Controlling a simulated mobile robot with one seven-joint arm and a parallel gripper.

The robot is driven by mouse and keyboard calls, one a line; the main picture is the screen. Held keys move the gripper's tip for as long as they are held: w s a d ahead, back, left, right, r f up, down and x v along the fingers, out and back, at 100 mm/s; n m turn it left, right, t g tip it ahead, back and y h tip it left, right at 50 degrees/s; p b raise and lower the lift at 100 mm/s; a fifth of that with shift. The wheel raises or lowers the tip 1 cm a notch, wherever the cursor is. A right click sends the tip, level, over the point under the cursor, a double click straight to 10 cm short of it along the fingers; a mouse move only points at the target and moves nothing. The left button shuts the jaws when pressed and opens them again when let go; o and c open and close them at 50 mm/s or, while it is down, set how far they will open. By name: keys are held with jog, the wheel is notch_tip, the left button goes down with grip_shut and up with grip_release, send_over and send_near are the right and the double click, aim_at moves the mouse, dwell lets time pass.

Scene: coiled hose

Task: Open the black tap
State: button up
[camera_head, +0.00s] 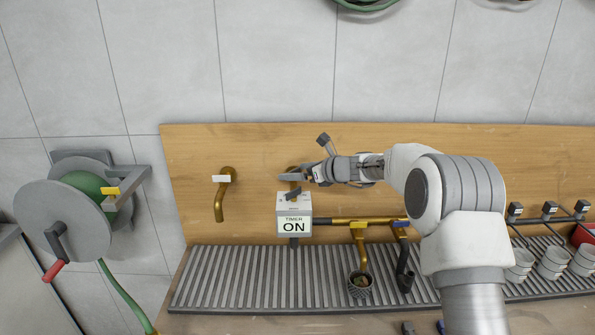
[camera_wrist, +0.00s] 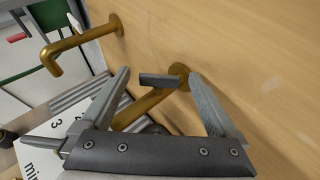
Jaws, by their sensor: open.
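The tap with the black lever shows in the wrist view, its lever (camera_wrist: 160,80) lying between my fingers and its brass body (camera_wrist: 142,108) running down behind them. In the head view my arm largely hides this tap on the wooden board. My gripper (camera_head: 291,177) is at the tap, just above the timer box. In the wrist view my gripper (camera_wrist: 158,74) is open, with one finger on each side of the lever. A gap shows at the left finger; I cannot tell whether the right finger touches. A white timer box (camera_head: 294,213) reading "TIMER ON" sits below the tap.
A brass tap with a white lever (camera_head: 221,179) is to the left. Taps with a yellow lever (camera_head: 358,226) and a blue lever (camera_head: 401,224) are to the right. A hose reel (camera_head: 65,222) stands far left. A slatted grey rack (camera_head: 235,280) lies below.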

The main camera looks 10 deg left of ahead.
jog(key=shift+c, duration=0.3)
jog(key=c, duration=1.3)
jog(key=p, duration=0.1)
jog(key=n+g+p, duration=0.1)
jog(key=p, duration=0.1)
jog(key=shift+w+r+y, duration=0.15)
jog(key=shift+r+y, duration=0.15)
jog(key=shift+r, duration=0.05)
jog(key=n+g+p, duration=0.1)
jog(key=p, duration=0.1)
jog(key=n+g+y+p, duration=0.1)
jog(key=g+p, duration=0.1)
jog(key=shift+w+n, duration=0.2)
jog(key=shift+n, duration=0.1)
jog(key=shift+f+n+g+p, duration=0.15)
jog(key=shift+n+g+p, duration=0.15)
jog(key=shift+p, duration=0.1)
jog(key=shift+g, duration=0.3)
jog(key=shift+f, duration=0.1)
jog(key=o, duration=1.4)
jog(key=shift+d+f, duration=0.1)
jog(key=shift+c, duration=0.2)
